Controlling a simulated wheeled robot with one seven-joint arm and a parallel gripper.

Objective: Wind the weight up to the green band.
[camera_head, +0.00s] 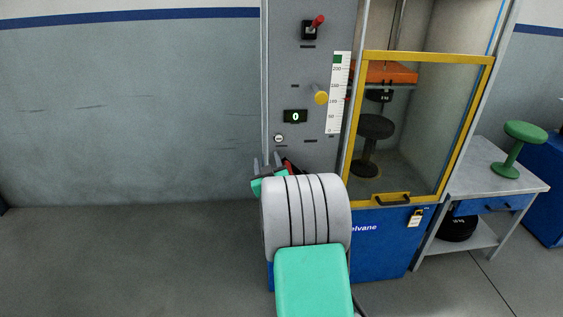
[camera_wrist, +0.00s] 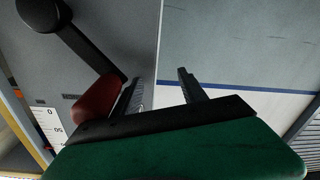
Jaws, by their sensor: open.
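The orange weight (camera_head: 388,73) hangs inside the machine behind the yellow-framed door, above a dark stool (camera_head: 374,130). The green band (camera_head: 338,59) is at the top of the white scale (camera_head: 338,100) on the grey panel. In the wrist view a black crank arm (camera_wrist: 85,38) ends in a red handle (camera_wrist: 98,97). My gripper (camera_head: 267,162) is low at the panel's left edge; my arm hides most of the crank there. In the wrist view my gripper (camera_wrist: 160,76) is open and empty, with the red handle left of its left finger, outside the jaws; I cannot tell whether they touch.
The panel carries a red lever (camera_head: 318,21), a yellow knob (camera_head: 320,98) and a display (camera_head: 295,116) reading 0. The yellow-framed door (camera_head: 418,57) is closed, with a padlock (camera_head: 415,217) below. Floor at left is clear.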

